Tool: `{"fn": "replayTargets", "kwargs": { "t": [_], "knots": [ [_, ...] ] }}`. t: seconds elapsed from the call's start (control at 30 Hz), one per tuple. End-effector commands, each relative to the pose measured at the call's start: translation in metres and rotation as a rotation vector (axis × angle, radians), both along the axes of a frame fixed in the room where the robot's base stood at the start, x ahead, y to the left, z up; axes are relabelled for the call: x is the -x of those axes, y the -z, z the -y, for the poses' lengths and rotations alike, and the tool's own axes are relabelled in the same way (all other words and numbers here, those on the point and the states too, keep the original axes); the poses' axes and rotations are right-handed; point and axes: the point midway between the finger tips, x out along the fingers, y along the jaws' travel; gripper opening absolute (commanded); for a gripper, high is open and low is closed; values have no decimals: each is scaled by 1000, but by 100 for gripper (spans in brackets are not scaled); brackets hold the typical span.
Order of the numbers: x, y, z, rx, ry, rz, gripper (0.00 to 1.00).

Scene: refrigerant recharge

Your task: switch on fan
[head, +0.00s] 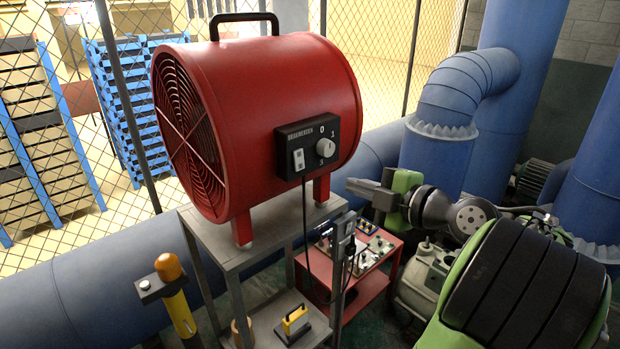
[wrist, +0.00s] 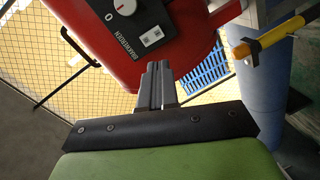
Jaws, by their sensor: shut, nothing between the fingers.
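The fan (head: 300,85) is a large red drum with a black handle and a round grille, standing on a grey metal stand (head: 270,235). Its black control box (head: 307,147) carries a light round knob (head: 326,147) under the marks 0 and 1, and a white rocker or socket plate (head: 299,160). I cannot tell which mark the knob points at. My gripper (head: 352,186) is shut and empty, right of and below the box, apart from it. In the wrist view, the shut fingers (wrist: 158,68) point toward the fan, with the knob (wrist: 124,7) and white plate (wrist: 150,36) ahead.
A black cable hangs from the box. A red cart (head: 365,285) with small devices stands below my gripper. A yellow-handled tool (head: 295,320) lies on the stand's lower shelf. A yellow post (head: 176,300) stands at left. Blue pipes (head: 445,105) and mesh fencing surround the fan.

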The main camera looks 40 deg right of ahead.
Motion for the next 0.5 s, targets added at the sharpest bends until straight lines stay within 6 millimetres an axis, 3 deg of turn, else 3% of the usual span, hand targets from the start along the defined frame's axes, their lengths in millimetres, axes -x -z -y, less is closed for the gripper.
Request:
{"fn": "replayTargets", "kwargs": {
  "t": [0.1,0.2,0.5],
  "knots": [
    [2,5,0,208,-30,28,0],
    [2,5,1,311,-43,41,0],
    [2,4,1,346,-49,45,0]
  ]
}}
